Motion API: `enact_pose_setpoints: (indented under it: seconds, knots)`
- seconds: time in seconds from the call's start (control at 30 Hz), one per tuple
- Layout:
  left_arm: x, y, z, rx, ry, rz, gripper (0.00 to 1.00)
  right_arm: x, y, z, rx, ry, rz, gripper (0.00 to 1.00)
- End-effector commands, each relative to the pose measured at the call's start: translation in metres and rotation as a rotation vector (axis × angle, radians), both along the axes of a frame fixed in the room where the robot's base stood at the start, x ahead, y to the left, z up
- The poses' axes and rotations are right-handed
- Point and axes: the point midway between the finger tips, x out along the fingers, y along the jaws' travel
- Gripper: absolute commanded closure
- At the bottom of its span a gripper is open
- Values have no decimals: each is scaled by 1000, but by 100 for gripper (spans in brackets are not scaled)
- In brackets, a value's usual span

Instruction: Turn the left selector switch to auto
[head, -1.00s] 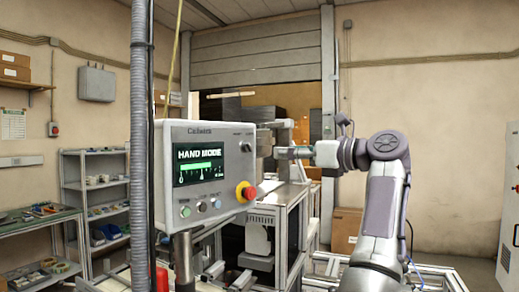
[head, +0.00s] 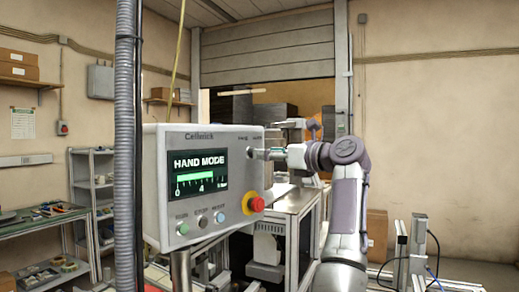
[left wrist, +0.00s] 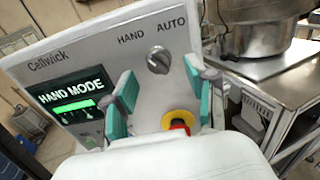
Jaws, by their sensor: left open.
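The Cellwick control box (head: 205,140) shows HAND MODE on its lit screen (head: 200,175). In the left wrist view the grey selector switch (left wrist: 158,60) sits below the HAND and AUTO labels; its exact pointing direction is hard to read. My left gripper (head: 268,154) is at the right side of the box face, in front of the switch. In the left wrist view its teal-padded fingers (left wrist: 160,85) are apart and empty, one to each side of the switch in the picture. Contact cannot be told. My right gripper is in neither view.
A red and yellow emergency stop (head: 252,203) sticks out below the switch and shows close to the fingers in the wrist view. Several small buttons (head: 203,222) line the box's lower face. A grey hose (head: 125,150) hangs left of the box. A metal-framed machine stands behind.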

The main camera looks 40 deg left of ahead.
Motion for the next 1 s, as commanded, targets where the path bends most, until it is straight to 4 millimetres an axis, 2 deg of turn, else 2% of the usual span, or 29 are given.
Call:
enact_pose_setpoints:
  seconds: [0.03, 0.2, 0.6, 0.67, 0.93, 1.0]
  knots:
    - [-1, 10, 2, -1, 0, 3, 43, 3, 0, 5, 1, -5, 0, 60]
    - [-1, 29, 1, -1, 0, 1, 43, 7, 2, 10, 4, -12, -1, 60]
    - [-1, 37, 0, 0, -1, 0, 43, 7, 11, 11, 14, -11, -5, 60]
    - [-1, 37, 0, -1, -1, 0, 52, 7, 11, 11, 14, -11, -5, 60]
    - [-1, 37, 0, -1, -1, 0, 97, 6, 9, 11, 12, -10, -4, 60]
    - [-1, 37, 0, -1, -1, 0, 100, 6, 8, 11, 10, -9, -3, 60]
